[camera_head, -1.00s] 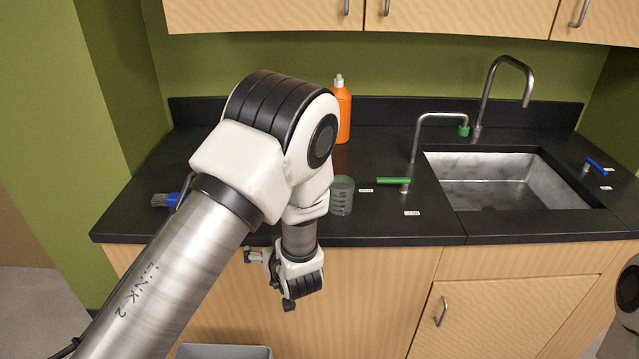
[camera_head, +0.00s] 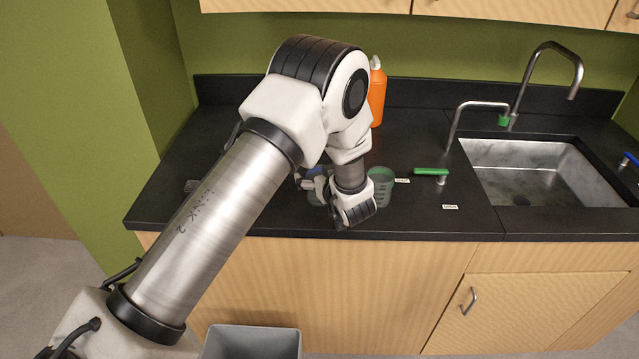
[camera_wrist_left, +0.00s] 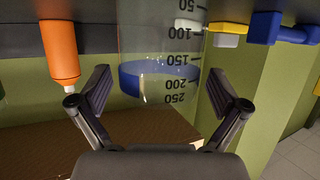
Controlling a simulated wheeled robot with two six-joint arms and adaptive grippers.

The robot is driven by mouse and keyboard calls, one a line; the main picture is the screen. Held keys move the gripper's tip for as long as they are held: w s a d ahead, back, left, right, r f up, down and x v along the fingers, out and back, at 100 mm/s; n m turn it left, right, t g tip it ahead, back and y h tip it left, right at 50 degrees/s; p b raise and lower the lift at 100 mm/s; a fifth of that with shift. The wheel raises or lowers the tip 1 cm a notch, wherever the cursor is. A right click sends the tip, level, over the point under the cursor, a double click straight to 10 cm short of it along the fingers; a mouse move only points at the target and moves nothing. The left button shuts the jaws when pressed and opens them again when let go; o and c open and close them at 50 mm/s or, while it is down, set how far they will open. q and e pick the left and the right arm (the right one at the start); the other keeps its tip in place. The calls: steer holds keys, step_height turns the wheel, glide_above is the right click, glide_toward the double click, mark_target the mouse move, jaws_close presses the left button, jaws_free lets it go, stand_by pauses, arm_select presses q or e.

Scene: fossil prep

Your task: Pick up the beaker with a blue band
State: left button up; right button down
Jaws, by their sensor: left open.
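The clear beaker with a blue band (camera_wrist_left: 160,75) fills the middle of the left wrist view, its printed scale upside down there. It stands between the two open fingers of my left gripper (camera_wrist_left: 158,90), which are apart from its sides as far as I can see. In the head view the beaker (camera_head: 316,198) is on the black counter, mostly hidden behind my left gripper (camera_head: 314,184). A similar beaker with green (camera_head: 381,188) stands just right of my left wrist. My right gripper is out of view.
An orange bottle (camera_head: 376,95) stands at the back; it also shows in the wrist view (camera_wrist_left: 60,50). A grey bin (camera_head: 252,341) stands below.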

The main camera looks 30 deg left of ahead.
arm_select(q)
steer(key=shift+a, duration=0.1)
steer(key=shift+s+d+r, duration=0.1)
steer(key=shift+d+r, duration=0.1)
steer(key=shift+d, duration=0.15)
steer(key=c, duration=0.5)
steer(key=shift+d, duration=0.1)
steer(key=c, duration=0.6)
steer(key=shift+c, duration=0.7)
steer(key=shift+f, duration=0.1)
